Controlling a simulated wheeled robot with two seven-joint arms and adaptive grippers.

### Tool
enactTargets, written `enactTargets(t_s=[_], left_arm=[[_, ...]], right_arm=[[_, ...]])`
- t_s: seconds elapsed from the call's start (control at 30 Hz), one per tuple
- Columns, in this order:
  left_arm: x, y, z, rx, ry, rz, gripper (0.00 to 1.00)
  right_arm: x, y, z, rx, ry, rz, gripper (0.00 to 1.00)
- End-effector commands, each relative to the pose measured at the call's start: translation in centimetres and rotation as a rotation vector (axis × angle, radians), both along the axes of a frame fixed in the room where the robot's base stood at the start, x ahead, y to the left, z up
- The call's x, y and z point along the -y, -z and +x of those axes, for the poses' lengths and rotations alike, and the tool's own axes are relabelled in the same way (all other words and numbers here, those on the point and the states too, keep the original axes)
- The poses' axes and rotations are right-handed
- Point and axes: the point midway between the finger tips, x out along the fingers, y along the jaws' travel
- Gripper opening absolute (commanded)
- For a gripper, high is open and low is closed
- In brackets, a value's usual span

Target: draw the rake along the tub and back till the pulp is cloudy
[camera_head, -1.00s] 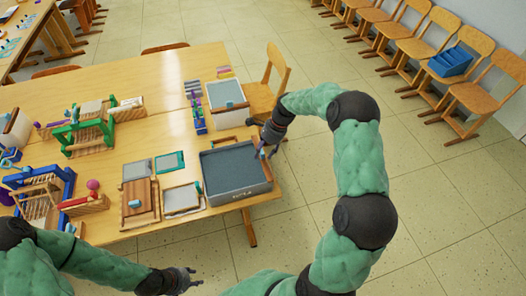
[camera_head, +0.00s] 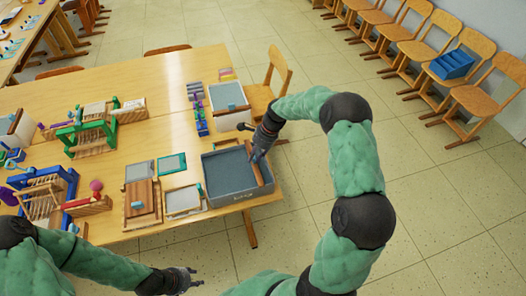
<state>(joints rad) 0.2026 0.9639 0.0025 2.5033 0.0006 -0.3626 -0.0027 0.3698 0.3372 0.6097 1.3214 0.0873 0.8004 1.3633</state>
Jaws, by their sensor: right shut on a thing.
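The tub (camera_head: 222,189) is a grey-blue box filled with grey pulp (camera_head: 225,168), at the near right corner of the table. My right gripper (camera_head: 257,157) is at the tub's right part, shut on the rake (camera_head: 265,174). The rake shows as a brown wooden bar running front to back along the tub's right side; its lower part is hidden. The pulp surface looks even grey; I cannot tell how cloudy it is. My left gripper (camera_head: 192,279) is open and empty, low in front of the table, away from the tub.
Left of the tub lie a framed screen (camera_head: 183,201), a green-edged frame (camera_head: 171,164) and a wooden press board (camera_head: 142,203). A white tub (camera_head: 228,104) and paint bottles (camera_head: 200,118) stand behind. A chair (camera_head: 270,75) is beyond the table's right edge.

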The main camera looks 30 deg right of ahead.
Motion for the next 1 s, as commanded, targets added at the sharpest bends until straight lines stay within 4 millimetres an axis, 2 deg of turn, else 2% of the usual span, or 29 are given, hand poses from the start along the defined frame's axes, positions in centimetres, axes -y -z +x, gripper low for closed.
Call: enactTargets(t_s=[0.03, 0.2, 0.5, 0.7, 1.0], left_arm=[[0.0, -0.9, 0.0, 0.000, 0.000, 0.000, 0.40], [0.0, -2.5, 0.0, 0.000, 0.000, 0.000, 0.40], [0.0, -4.4, 0.0, 0.000, 0.000, 0.000, 0.40], [0.0, -5.0, 0.0, 0.000, 0.000, 0.000, 0.40], [0.0, -5.2, 0.0, 0.000, 0.000, 0.000, 0.40]], right_arm=[[-1.7, -0.2, 0.1, -0.007, -0.010, 0.005, 0.00], [-6.7, -0.3, 1.2, -0.008, -0.010, 0.004, 0.00], [-14.4, -0.1, 3.1, -0.009, -0.009, 0.003, 0.00], [-17.5, 0.1, 3.8, -0.010, -0.007, 0.002, 0.00], [-18.9, 0.2, 4.1, -0.010, -0.004, 0.003, 0.00]])
